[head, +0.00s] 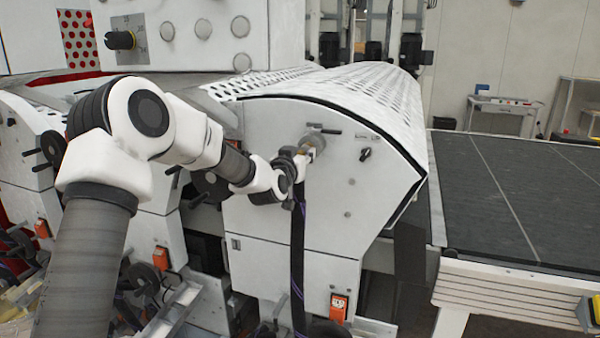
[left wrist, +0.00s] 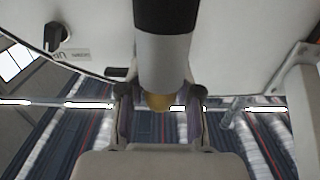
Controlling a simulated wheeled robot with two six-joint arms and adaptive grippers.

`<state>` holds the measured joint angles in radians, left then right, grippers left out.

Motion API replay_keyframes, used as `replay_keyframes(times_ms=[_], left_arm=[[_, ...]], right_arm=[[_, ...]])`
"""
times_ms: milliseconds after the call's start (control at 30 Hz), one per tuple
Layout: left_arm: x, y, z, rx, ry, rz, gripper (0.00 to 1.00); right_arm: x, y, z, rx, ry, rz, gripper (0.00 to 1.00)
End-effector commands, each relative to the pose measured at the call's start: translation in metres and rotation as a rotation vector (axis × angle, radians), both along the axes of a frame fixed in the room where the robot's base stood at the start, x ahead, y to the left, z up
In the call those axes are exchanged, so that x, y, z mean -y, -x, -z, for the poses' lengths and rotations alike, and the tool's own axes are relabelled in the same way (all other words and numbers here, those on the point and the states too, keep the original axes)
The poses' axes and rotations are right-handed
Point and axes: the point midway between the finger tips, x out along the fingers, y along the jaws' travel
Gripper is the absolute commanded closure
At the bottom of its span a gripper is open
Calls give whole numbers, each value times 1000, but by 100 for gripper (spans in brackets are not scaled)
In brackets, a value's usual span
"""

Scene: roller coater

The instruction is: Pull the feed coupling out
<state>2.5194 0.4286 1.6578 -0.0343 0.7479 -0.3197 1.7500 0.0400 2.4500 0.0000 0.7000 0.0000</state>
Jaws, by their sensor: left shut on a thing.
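The feed coupling (head: 308,150) is a small light fitting with a brass-coloured part at the white machine side panel (head: 300,220). A black hose (head: 298,240) hangs down from it. My left gripper (head: 303,158) is shut on the coupling, close in front of the panel. In the left wrist view, my left gripper's fingers (left wrist: 160,95) stand on either side of the coupling's brass end (left wrist: 159,102). Its grey-white sleeve (left wrist: 164,60) and black upper part fill the top middle. I cannot tell whether the coupling is still seated in the grey round port behind it. My right gripper is not in view.
A black knob (head: 365,154) sits on the panel right of the coupling. A perforated white cover (head: 350,90) lies above. A dark conveyor bed (head: 510,190) is at the right. More machine units with orange switches (head: 160,257) stand at the left.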

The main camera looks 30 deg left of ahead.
Motion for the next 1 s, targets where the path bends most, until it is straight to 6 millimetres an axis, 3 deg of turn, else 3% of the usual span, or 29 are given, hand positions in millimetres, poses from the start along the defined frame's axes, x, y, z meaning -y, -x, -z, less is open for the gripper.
replay_keyframes(times_ms=[1000], left_arm=[[9,40,1,0,2,0,100]], right_arm=[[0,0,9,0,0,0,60]])
